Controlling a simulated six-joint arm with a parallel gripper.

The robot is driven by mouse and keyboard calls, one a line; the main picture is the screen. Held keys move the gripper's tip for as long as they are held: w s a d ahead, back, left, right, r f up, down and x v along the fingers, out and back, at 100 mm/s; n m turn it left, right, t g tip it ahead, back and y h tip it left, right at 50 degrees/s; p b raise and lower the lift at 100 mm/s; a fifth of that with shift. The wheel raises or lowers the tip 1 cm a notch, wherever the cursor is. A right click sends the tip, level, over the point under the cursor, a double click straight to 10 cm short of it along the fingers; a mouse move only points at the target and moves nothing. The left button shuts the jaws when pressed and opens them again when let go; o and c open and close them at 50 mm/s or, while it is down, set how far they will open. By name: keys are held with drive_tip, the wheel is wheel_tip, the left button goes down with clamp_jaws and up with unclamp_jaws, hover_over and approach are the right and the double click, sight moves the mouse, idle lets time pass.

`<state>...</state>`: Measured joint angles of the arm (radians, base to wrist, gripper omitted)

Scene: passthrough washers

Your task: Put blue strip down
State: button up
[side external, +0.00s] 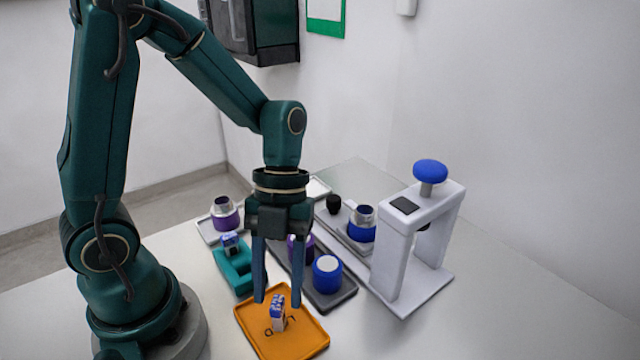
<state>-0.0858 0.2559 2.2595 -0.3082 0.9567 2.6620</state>
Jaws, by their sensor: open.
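A small blue and white strip (278,310) stands on the orange tray (305,345) at the front, with small dark rings lying beside it. My gripper (270,298) points down over the tray, its two long fingers apart on either side of the strip's upper part. The gripper is open; I cannot tell whether a finger touches the strip. Another blue and white piece (230,241) sits in the teal holder (236,272) to the left.
A dark tray (340,297) holds blue and purple round parts. Metal-topped purple (224,213) and blue (361,226) parts stand farther back. A white press (392,260) with a blue knob stands at right. The table's front right is clear.

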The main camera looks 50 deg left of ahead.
drive_tip(key=a+r+n+t+y, duration=0.1)
drive_tip(key=r+n+t, duration=0.3)
drive_tip(key=n, duration=0.9)
drive_tip(key=a+r+n+t+y, duration=0.2)
drive_tip(key=r+n+t, duration=0.2)
drive_tip(key=n, duration=1)
wheel_tip(320, 180, up, 2)
drive_tip(key=shift+s+a+r+t, duration=0.1)
drive_tip(key=shift+s+a+t, duration=0.3)
drive_tip(key=shift+s, duration=0.05)
